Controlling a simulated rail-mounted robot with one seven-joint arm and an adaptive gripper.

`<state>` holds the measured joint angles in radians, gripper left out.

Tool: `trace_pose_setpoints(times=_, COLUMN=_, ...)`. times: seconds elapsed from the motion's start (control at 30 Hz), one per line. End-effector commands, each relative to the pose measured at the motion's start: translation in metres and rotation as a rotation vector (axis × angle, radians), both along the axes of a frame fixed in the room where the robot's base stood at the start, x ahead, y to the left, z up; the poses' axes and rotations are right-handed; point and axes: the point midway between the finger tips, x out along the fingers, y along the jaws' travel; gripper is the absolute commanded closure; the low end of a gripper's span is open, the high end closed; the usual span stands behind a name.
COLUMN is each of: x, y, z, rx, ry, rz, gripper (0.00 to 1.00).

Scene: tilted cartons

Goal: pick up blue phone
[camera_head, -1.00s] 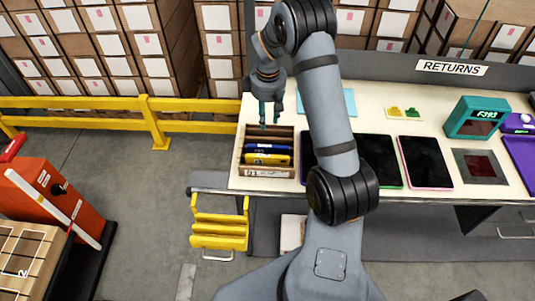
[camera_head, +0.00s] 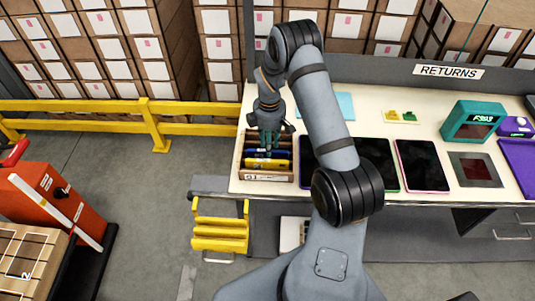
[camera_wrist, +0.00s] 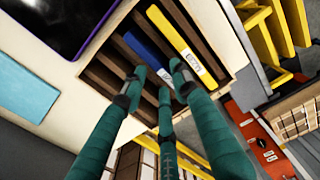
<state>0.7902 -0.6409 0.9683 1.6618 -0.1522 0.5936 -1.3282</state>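The blue phone (camera_wrist: 146,50) stands on edge in a slot of a wooden rack (camera_wrist: 97,75), beside a yellow phone (camera_wrist: 172,33) with a white label. In the head view the blue phone (camera_head: 281,155) is partly hidden by my fingers. My gripper (camera_wrist: 158,78) has teal fingers pointing down at the rack. Its fingertips are spread apart around the blue phone's near part, with nothing visibly clamped. Whether they touch the phone cannot be told. In the head view my gripper (camera_head: 267,143) is over the rack (camera_head: 265,177).
The rack stands on the left end of a cream table (camera_head: 400,130). Dark tablets (camera_head: 423,165) lie to its right, and a light blue sheet (camera_head: 338,106) lies behind. A yellow step (camera_head: 219,232) and yellow railing (camera_head: 75,102) are to the left.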

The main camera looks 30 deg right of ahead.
Motion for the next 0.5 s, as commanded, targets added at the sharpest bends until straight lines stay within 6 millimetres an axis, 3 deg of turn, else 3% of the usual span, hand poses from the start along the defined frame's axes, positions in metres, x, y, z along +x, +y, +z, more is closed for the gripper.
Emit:
trace_pose_setpoints(times=0.2, x=0.000, y=0.000, z=-0.022, rx=0.001, ry=0.001, rz=-0.001, gripper=0.71)
trace_pose_setpoints(times=0.5, x=0.000, y=0.000, z=-0.025, rx=0.000, ry=-0.001, rz=-0.001, gripper=0.73)
